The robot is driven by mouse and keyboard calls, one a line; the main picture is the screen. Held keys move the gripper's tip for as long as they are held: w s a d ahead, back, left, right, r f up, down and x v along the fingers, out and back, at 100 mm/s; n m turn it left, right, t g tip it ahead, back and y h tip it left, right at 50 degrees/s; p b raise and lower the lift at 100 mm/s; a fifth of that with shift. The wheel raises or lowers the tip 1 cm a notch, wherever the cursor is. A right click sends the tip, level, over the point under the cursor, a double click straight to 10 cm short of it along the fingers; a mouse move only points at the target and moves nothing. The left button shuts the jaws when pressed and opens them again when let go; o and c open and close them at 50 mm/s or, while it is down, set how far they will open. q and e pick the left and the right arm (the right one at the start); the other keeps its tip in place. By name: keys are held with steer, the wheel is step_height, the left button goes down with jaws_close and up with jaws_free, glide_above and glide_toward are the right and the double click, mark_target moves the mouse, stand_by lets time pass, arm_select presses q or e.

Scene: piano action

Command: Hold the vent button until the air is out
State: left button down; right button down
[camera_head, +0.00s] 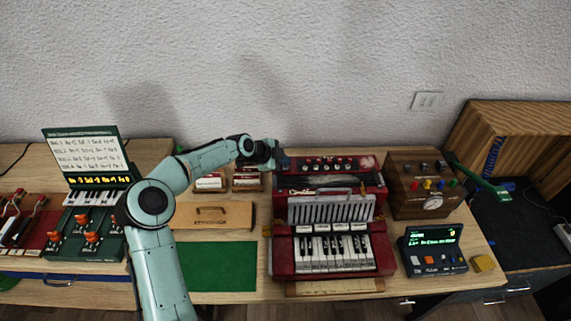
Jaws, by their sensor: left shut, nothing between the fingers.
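A red accordion-like instrument (283,262) stands at the middle of the table, with a piano keyboard at its front and a pale ribbed section behind. My left gripper (284,161) is shut and empty at the back left corner of this red instrument. I cannot tell whether its tips touch the instrument. The vent button is not discernible; the gripper may be covering it. My right gripper is not in view.
A green mat (217,266) and a wooden board with a handle (235,215) lie left of the instrument. A wooden gauge box (410,206) and a black device with a lit display (434,250) stand at right. A green keyboard unit (85,225) is at left.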

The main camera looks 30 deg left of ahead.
mark_target(283, 167)
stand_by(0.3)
arm_select(q)
steer(key=shift+r, duration=0.85)
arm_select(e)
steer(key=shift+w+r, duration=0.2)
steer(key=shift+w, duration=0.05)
